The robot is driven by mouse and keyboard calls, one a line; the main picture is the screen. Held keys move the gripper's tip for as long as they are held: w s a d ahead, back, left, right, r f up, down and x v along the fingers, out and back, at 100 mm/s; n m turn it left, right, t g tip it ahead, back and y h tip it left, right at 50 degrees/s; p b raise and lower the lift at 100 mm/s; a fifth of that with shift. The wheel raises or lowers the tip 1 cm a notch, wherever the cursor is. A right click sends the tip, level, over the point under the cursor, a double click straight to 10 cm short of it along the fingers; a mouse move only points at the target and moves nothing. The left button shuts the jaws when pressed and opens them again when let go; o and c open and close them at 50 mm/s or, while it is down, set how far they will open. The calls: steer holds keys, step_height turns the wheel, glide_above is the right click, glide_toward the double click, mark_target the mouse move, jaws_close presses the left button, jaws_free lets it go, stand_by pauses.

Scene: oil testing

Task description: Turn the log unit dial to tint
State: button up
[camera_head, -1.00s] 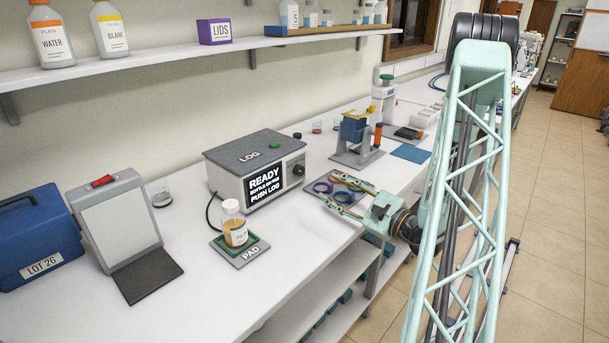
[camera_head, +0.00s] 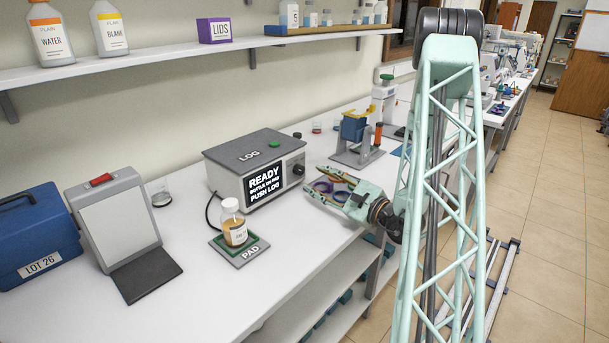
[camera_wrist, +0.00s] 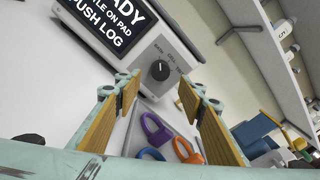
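The log unit (camera_head: 262,165) is a grey box with a dark top marked LOG and a screen reading READY, BOTTLE ON PAD, PUSH LOG. Its dark dial (camera_head: 298,170) sits on the front panel right of the screen. In the wrist view the dial (camera_wrist: 160,70) shows a light pointer mark; small labels around it are too blurred to read surely. My gripper (camera_head: 325,180) is open and empty, in front of the unit and to the right of the screen. In the wrist view its two tan-padded fingers (camera_wrist: 158,108) stand apart, with the dial beyond them, not touching.
Purple and orange padlock-like rings (camera_wrist: 168,140) lie on a tray below my gripper. An amber bottle (camera_head: 235,230) stands on the green PAD (camera_head: 250,254). A blue-topped device (camera_head: 355,135) stands right of the unit.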

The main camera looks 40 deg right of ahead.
mark_target(302, 171)
steer(key=shift+w+a+b, duration=0.15)
steer(key=shift+w+b, duration=0.25)
steer(key=shift+w, duration=2.9)
steer(key=shift+c, duration=0.3)
steer(key=c, duration=0.8)
